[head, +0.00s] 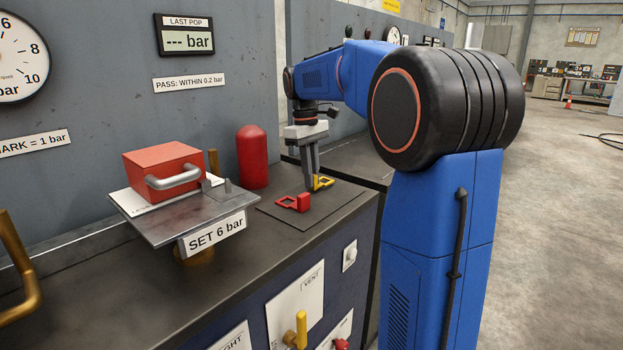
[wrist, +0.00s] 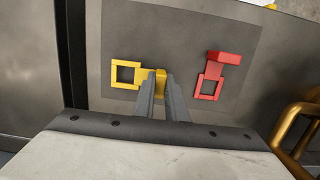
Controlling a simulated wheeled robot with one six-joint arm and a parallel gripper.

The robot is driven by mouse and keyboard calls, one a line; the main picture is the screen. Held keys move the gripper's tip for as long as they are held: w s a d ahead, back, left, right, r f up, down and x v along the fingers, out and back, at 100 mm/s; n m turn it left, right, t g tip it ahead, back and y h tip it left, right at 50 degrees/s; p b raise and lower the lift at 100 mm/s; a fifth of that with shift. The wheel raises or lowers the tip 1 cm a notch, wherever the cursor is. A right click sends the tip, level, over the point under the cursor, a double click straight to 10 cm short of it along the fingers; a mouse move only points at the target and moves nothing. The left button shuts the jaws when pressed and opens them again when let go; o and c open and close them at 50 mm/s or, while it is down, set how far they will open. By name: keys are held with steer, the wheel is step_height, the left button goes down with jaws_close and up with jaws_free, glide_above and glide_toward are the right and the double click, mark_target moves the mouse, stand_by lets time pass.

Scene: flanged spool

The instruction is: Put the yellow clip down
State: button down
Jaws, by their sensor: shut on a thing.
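The yellow clip (head: 323,182) is at the tips of my gripper (head: 314,187), over the dark square mat (head: 320,211) on the bench. My gripper points down and is shut on the clip's block end. In the wrist view the clip (wrist: 125,74) shows its square open frame to the left of the fingers (wrist: 161,78). I cannot tell whether the clip touches the mat. A red clip (head: 294,203) lies on the same mat, to the right of the fingers in the wrist view (wrist: 211,84), apart from the yellow one.
A red cylinder (head: 252,157) stands behind the mat. To the left a metal plate (head: 175,222) carries a red block (head: 163,163) with a handle. A brass pipe (wrist: 296,128) shows at the wrist view's right. The mat's front part is clear.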

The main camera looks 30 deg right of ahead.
steer(key=shift+f, duration=0.35)
steer(key=shift+f, duration=0.1)
steer(key=c, duration=1.8)
jaws_free()
step_height(320, 180, up, 12)
steer(key=w, duration=0.1)
steer(key=shift+w+a, duration=0.15)
steer(key=shift+a, duration=0.1)
